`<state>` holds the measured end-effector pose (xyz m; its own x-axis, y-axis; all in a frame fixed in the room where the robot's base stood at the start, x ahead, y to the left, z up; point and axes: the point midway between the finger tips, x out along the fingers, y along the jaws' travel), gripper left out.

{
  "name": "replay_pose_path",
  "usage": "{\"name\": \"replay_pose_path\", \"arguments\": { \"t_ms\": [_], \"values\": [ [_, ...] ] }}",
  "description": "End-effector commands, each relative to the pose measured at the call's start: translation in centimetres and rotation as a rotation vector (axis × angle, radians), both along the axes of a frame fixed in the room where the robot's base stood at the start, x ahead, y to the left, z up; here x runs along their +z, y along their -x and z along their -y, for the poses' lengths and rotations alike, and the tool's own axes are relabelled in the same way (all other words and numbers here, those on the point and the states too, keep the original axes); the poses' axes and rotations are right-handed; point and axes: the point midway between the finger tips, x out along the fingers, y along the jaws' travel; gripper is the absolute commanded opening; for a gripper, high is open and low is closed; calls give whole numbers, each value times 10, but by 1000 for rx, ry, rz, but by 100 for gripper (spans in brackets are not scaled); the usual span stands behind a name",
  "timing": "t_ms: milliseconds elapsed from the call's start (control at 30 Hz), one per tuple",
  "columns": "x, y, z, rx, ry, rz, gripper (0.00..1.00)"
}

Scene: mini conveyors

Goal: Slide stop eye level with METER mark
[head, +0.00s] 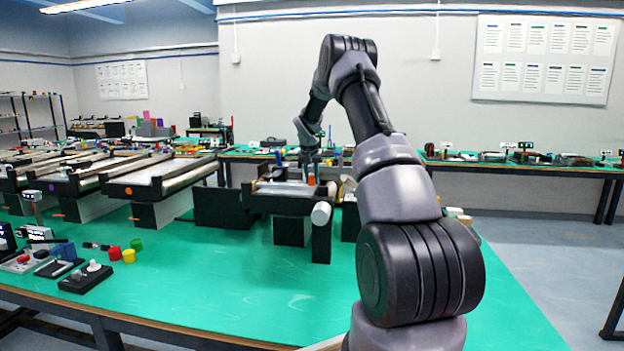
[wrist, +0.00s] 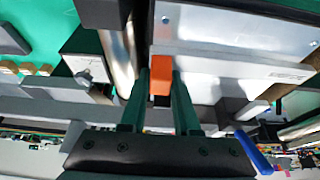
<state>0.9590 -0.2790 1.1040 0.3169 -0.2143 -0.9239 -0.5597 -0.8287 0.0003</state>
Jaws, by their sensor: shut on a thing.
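An orange block (wrist: 160,74), likely the stop eye, sits against a pale rail (wrist: 225,67) on the small conveyor. It also shows as a small orange-red patch in the head view (head: 311,180). My gripper (wrist: 160,92) has its two dark green fingers on either side of the orange block and is shut on it. In the head view my gripper (head: 311,168) reaches down over the small conveyor (head: 285,204). Small dark lettering (wrist: 285,75) is on the rail to the right of the block in the wrist view; I cannot read it as METER.
A metal roller (wrist: 117,60) lies left of the block, and a blue handle-like part (wrist: 253,152) is lower right. Several belt conveyors (head: 150,182) stand to the left. Coloured cylinders (head: 129,256) and small devices lie front left; the green table top (head: 230,290) is clear in front.

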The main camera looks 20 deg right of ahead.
Motion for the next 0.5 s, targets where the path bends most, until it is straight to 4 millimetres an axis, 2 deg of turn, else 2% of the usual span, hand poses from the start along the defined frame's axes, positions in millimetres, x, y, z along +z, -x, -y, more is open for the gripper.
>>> {"name": "replay_pose_path", "arguments": {
  "t_ms": [167,367,500],
  "values": [
    [0,-8,-12,2,0,0,0],
    [-1,-34,-51,4,0,1,0],
    [0,-46,-67,1,0,1,0]
  ]
}}
